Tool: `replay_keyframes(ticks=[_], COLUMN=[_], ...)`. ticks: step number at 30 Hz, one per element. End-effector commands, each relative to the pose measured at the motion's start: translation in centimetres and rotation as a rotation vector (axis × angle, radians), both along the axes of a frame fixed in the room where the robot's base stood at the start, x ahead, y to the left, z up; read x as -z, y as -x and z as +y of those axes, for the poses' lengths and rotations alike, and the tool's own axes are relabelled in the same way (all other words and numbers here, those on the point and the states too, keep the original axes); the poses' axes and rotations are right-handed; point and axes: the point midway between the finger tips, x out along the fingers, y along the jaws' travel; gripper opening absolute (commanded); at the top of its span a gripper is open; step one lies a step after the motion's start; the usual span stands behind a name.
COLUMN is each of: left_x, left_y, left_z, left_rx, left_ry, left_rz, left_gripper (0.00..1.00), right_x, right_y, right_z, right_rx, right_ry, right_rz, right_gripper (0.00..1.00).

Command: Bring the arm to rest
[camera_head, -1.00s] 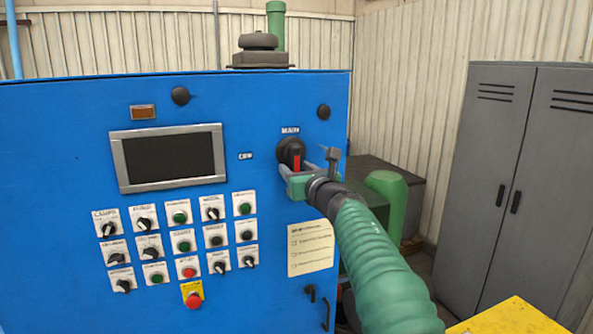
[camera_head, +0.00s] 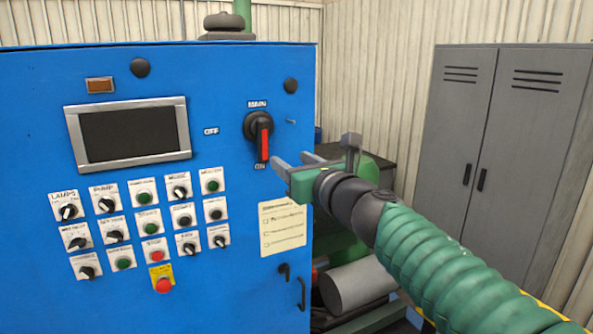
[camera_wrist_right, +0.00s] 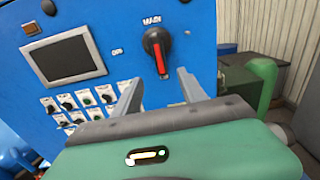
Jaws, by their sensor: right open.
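My right gripper (camera_head: 295,163) is open and empty, just to the right of and slightly below the main switch (camera_head: 259,138) on the blue control cabinet (camera_head: 225,85). The switch is a black rotary knob with a red bar pointing down at the ON label. In the right wrist view the switch (camera_wrist_right: 158,48) shows beyond and between the two fingers (camera_wrist_right: 157,92), apart from them. My right arm (camera_head: 440,260) in its green sleeve comes in from the lower right. My left gripper is not in view.
The cabinet front carries a screen (camera_head: 130,133), rows of knobs and buttons, a red stop button (camera_head: 163,285) and a paper label (camera_head: 282,228). A grey locker (camera_head: 500,150) stands at the right. Green machinery and a grey cylinder (camera_head: 357,285) lie behind my arm.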

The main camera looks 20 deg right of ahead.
Motion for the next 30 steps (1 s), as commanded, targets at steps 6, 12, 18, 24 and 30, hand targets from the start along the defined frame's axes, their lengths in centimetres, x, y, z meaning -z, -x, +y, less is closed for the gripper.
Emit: replay_keyframes(ticks=[6, 12, 18, 24, 30], left_x=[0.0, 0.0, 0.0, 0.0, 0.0], left_y=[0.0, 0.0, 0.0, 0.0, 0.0], left_z=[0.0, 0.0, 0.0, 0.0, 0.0], left_rx=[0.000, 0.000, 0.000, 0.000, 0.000], left_ry=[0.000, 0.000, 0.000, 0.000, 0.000], left_rz=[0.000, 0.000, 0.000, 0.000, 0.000], left_gripper=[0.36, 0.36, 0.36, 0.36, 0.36], right_x=[0.0, 0.0, 0.6, 12.0, 29.8], right_y=[1.2, 1.2, 1.1, 0.4, 5.2], right_z=[0.0, 0.0, 0.0, 0.0, 0.7], right_rx=[0.000, 0.000, 0.004, 0.154, 0.631], right_ry=[0.001, 0.001, -0.034, -0.699, -1.593], right_rz=[0.001, 0.001, 0.011, 0.196, 0.385], right_gripper=[0.49, 0.49, 0.49, 0.49, 0.49])
